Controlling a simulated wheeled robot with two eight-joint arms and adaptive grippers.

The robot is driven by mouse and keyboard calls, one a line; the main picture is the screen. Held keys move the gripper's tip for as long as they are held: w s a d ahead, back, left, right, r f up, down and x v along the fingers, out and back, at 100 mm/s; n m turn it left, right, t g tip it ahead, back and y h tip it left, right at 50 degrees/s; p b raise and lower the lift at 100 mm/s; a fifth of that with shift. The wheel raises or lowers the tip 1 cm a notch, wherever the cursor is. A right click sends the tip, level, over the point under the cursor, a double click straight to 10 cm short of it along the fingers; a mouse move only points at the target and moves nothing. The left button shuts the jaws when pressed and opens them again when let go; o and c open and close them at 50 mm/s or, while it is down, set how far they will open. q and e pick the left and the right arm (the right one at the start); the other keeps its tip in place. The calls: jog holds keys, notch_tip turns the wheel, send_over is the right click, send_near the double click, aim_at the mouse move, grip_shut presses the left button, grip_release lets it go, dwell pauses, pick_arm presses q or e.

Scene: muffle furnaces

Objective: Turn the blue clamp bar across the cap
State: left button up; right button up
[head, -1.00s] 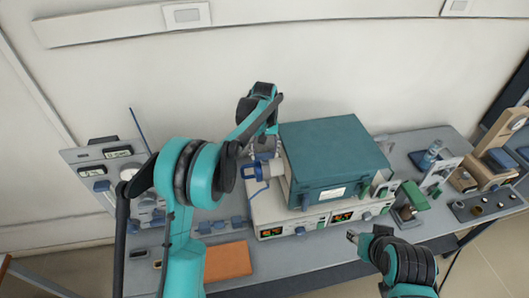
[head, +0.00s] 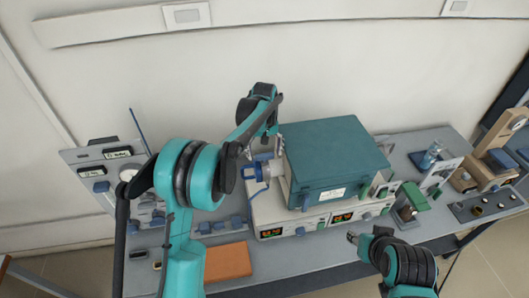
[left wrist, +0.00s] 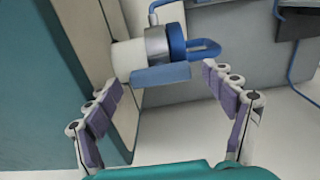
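In the left wrist view a white tube end (left wrist: 127,57) sticks out of the furnace side, with a metal collar and a blue cap ring (left wrist: 177,41). A blue loop (left wrist: 206,49) points right from the ring. A flat blue bar (left wrist: 161,75) lies along the near side of the tube; it looks like the clamp bar. My left gripper (left wrist: 165,80) is open, its purple-padded fingers apart on either side of the bar. The blue cap end (head: 253,172) also shows in the head view, below my left gripper (head: 264,148). My right gripper (head: 352,238) is small here; its opening is unclear.
The teal furnace (head: 335,155) stands on white control units (head: 320,222) right of the cap. A gauge panel (head: 95,160) is at the left, an orange block (head: 228,261) at the front. A green-topped device (head: 412,197) stands at the right.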

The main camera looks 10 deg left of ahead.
aim_at(264, 155)
pick_arm(q)
jog(key=shift+r, duration=0.1)
notch_tip(264, 155, up, 12)
dwell(0.5)
jog(key=shift+s, duration=0.1)
dwell(0.4)
